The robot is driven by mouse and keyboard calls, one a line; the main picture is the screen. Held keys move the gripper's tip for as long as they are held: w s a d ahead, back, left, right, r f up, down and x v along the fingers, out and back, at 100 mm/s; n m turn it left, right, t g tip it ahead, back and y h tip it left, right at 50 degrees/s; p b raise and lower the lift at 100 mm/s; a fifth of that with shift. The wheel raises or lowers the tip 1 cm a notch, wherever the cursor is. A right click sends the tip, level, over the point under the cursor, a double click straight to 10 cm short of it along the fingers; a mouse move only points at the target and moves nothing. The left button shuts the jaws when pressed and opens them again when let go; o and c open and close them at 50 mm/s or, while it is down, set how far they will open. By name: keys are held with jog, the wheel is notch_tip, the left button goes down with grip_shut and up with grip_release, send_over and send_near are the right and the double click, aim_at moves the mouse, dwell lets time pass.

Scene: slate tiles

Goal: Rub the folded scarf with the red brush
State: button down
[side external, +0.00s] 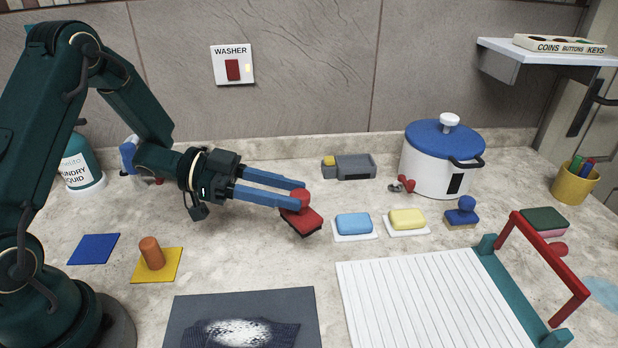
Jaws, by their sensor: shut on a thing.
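The red brush (303,222) is in the middle of the counter, a red block with a round knob and a dark underside. My gripper (294,196) is shut on its knob, with blue fingers reaching in from the left. The brush looks tilted; I cannot tell whether it touches the counter. The folded scarf (283,335) is dark blue with a whitish powdery patch (238,332) on it. It lies on a dark grey mat (190,308) at the front, below and left of the brush, and is cut off by the frame's bottom edge.
Blue (353,222) and yellow (407,217) soaps on white dishes and a blue brush (461,211) stand right of the red brush. A ribbed white board (420,300) with a red raised handle (545,255) fills the front right. An orange peg (151,253) stands at left.

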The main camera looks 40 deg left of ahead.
jog(key=s+d+r+m+g+h, duration=0.1)
jog(key=s+d+r+m+g, duration=0.2)
jog(key=s, duration=0.8)
jog(key=s+m+g+h, duration=0.1)
jog(key=s+m+g, duration=0.3)
jog(key=s, duration=0.7)
jog(key=shift+n+g, duration=0.3)
jog(key=shift+g, duration=0.3)
jog(key=shift+w+d+f, duration=0.1)
jog(key=shift+d+f, duration=0.05)
jog(key=shift+f, duration=2.7)
jog(key=shift+w+d+f, duration=0.35)
jog(key=shift+f, duration=0.2)
jog(key=shift+w+d, duration=2.55)
jog(key=shift+d, duration=0.15)
jog(key=shift+s+a, duration=2.9)
jog(key=shift+a, duration=0.25)
notch_tip(320, 180, up, 8)
jog(key=shift+d, duration=0.1)
